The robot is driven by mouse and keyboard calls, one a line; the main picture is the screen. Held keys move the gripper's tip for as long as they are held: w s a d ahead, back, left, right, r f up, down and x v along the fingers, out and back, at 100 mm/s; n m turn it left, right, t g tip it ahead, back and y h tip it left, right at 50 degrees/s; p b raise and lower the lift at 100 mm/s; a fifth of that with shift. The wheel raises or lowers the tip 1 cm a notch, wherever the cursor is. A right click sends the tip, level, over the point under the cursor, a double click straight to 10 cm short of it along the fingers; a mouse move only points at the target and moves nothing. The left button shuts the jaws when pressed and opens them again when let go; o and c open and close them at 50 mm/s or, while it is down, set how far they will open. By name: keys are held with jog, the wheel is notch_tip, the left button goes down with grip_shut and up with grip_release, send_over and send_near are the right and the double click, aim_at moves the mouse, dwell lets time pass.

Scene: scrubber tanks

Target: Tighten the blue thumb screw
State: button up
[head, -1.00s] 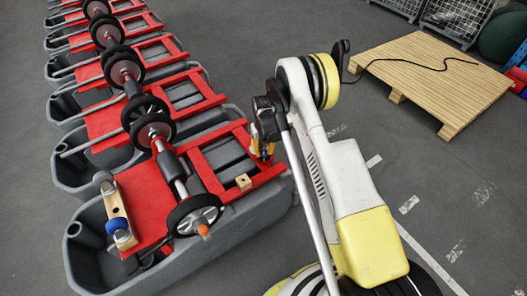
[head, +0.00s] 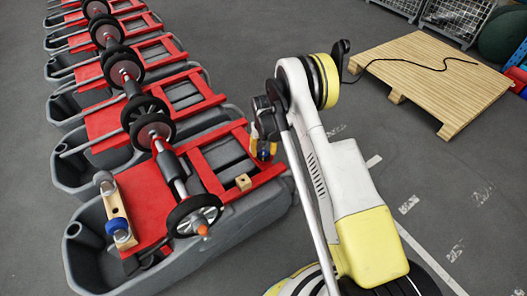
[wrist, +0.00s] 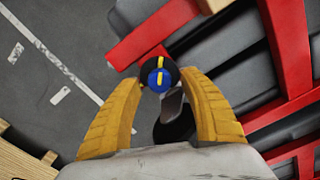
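The blue thumb screw (wrist: 158,80) shows in the wrist view as a round blue knob with a yellow stripe across its face. A black disc (wrist: 174,68) with a yellow mark shows partly behind it. The yellow fingers of my gripper (wrist: 159,82) stand on either side of the blue knob, with small gaps visible, so they look open around it. In the head view, my gripper (head: 264,148) points down at the right end of the nearest red frame (head: 270,174). A bit of blue shows there between its fingers. Exact depth and contact are hard to tell.
A row of grey tanks (head: 232,218) carries red frames, bars and black wheels. A wooden piece (head: 116,205) with a blue ring and a small wooden block (head: 243,182) sit on the nearest frame. A wooden pallet (head: 435,75) lies at right on the grey floor.

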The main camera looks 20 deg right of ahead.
aim_at(263, 152)
notch_tip(263, 152, up, 12)
dwell(0.6)
